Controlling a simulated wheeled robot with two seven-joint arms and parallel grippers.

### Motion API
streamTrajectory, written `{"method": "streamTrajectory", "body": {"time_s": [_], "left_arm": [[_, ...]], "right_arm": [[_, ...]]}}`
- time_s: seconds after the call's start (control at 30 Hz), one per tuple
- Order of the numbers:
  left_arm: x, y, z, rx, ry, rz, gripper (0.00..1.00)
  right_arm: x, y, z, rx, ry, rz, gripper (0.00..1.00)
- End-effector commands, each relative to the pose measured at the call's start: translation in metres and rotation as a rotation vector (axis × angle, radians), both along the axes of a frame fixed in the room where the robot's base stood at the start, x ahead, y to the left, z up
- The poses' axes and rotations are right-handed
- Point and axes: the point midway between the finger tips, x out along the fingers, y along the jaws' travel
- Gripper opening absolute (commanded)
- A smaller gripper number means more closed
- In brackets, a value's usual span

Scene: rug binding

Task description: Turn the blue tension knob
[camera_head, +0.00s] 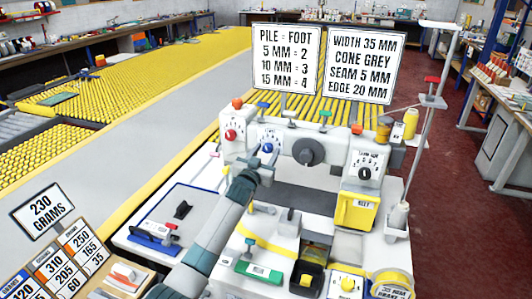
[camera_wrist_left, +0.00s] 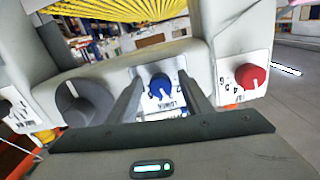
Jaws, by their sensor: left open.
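The blue tension knob (camera_head: 267,148) sits on a white dial plate on the front of the white sewing machine (camera_head: 335,138). In the left wrist view the blue knob (camera_wrist_left: 161,87) lies between my two fingers, with a white pointer mark on it. My left gripper (camera_head: 260,165) is open in front of the knob, one finger on each side. I cannot tell whether the fingers touch it. The fingers are hard to make out in the head view. My right gripper is not in view.
A red knob (camera_head: 230,135) is left of the blue one and a large dark round knob (camera_head: 308,151) is right of it. A black-pointer dial (camera_head: 365,173) is further right. Sign boards (camera_head: 285,57) stand above the machine. A blue-edged tray (camera_head: 180,212) lies left of my arm.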

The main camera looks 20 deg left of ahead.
Motion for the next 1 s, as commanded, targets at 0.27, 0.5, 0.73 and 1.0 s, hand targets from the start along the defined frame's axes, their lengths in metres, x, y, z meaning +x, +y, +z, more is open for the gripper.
{"method": "streamTrajectory", "body": {"time_s": [0.27, 0.5, 0.73, 1.0], "left_arm": [[-0.0002, -0.0002, -0.0002, 0.000, 0.000, 0.000, 0.04], [-0.0003, -0.0001, -0.0003, 0.017, -0.001, 0.000, 0.04], [-0.0002, 0.0000, -0.0004, 0.095, -0.003, -0.001, 0.04], [-0.0003, 0.0013, -0.0003, 0.279, -0.009, -0.001, 0.04]], "right_arm": [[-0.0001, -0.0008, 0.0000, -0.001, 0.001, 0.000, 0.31], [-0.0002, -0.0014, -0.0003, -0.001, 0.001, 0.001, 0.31], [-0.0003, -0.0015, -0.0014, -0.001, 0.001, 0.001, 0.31], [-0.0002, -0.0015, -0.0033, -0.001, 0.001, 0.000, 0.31]]}}
